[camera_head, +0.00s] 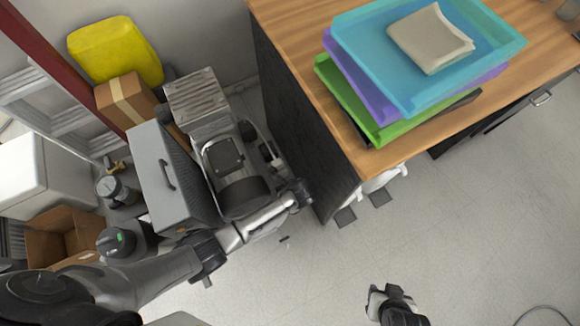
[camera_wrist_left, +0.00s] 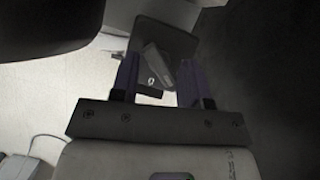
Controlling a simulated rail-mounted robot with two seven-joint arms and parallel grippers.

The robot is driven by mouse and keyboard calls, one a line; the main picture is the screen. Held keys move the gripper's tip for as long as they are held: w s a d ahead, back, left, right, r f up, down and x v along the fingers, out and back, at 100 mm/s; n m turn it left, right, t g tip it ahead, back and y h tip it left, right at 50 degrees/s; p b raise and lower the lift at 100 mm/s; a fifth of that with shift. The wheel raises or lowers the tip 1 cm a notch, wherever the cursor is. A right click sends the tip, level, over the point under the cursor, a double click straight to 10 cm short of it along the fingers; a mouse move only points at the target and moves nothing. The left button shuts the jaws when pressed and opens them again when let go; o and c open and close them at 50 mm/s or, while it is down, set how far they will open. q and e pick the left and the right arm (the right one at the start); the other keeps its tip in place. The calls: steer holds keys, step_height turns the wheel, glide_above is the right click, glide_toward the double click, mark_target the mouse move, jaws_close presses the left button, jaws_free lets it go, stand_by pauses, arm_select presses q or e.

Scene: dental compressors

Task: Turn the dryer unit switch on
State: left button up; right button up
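A compressor assembly with a ribbed metal block (camera_head: 197,97) and a dark motor-like part (camera_head: 224,155) stands on the floor left of the desk. A grey box with a handle (camera_head: 160,170) stands at its left. I cannot tell which part is the dryer unit, and no switch is clearly visible. My left gripper (camera_head: 301,190) is at the assembly's lower right, close to the desk's side. In the left wrist view its fingers (camera_wrist_left: 158,72) are apart, with a dark grey block (camera_wrist_left: 162,45) beyond them; contact is unclear. My right gripper (camera_head: 377,300) is low in the head view, away from the assembly.
The desk's dark side panel (camera_head: 300,115) closely bounds the right side. Stacked trays (camera_head: 375,90) hold a folded cloth (camera_head: 430,38). A cardboard box (camera_head: 128,98), yellow container (camera_head: 115,50) and open carton (camera_head: 62,232) crowd the left. Floor at lower right (camera_head: 480,220) is clear.

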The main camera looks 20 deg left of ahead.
arm_select(q)
steer(key=shift+s+a+f+m+t+h+b, duration=0.1)
steer(key=shift+f+m+t+h+b, duration=0.25)
steer(key=shift+m+b, duration=0.8)
steer(key=s+d+r+n+h+p, duration=0.1)
steer(key=r+n+p, duration=0.6)
steer(key=r, duration=0.9)
steer(key=s+d+r+n+t+h+p, duration=0.1)
steer(key=r+n+p, duration=0.7)
steer(key=r, duration=0.9)
steer(key=s+h+p, duration=0.1)
steer(key=s+p, duration=0.1)
steer(key=p, duration=0.1)
steer(key=shift+d+p, duration=0.3)
steer(key=shift+p, duration=0.05)
steer(key=shift+s+r, duration=0.1)
